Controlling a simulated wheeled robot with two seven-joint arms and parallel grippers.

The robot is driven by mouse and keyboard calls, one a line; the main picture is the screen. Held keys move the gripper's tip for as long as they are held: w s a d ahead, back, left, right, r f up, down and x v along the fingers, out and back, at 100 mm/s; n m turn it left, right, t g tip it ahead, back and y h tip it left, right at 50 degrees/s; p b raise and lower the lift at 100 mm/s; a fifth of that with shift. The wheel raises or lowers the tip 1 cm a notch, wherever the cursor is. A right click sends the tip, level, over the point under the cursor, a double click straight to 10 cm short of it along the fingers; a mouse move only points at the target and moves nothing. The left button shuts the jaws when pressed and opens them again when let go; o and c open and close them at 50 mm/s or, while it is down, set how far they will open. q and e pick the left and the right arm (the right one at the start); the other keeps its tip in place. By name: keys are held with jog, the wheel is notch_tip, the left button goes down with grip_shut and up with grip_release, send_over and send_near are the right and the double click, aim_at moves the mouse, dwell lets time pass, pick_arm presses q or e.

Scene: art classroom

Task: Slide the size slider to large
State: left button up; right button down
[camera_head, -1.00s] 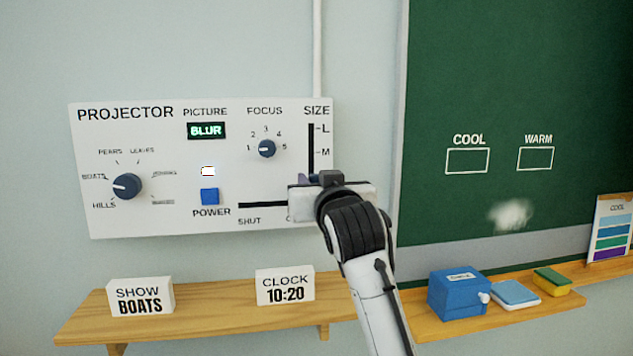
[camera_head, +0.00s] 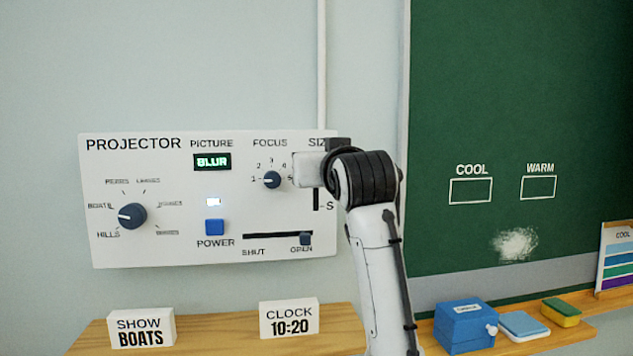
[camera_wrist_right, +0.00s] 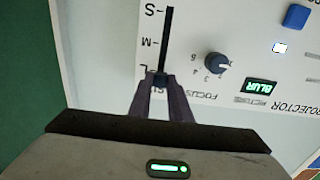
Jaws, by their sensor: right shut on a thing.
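The size slider's vertical slot (camera_wrist_right: 167,35) is on the white projector panel (camera_head: 180,255). In the right wrist view, which shows the panel upside down, its dark knob (camera_wrist_right: 160,80) is at the L end of the slot. My right gripper (camera_wrist_right: 162,84) is shut on the knob, one finger on each side. In the head view my right gripper (camera_head: 318,165) covers the knob, the L and M marks and part of the SIZE label; only the slot's lower end by S shows. My left gripper is not in view.
The focus dial (camera_head: 272,180) is close to the left of my gripper. Below are the shutter slider knob (camera_head: 305,238) at OPEN and the blue power button (camera_head: 215,227). The picture screen (camera_head: 212,161) reads BLUR. A wooden shelf (camera_head: 225,345) holds two signs.

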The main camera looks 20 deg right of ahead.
jog(key=shift+s+r, duration=0.1)
jog(key=shift+r, duration=0.3)
jog(key=c, duration=1.6)
grip_release()
jog(key=shift+c, duration=0.2)
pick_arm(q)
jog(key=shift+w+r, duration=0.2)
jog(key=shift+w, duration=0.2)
pick_arm(e)
jog(key=shift+f, duration=0.15)
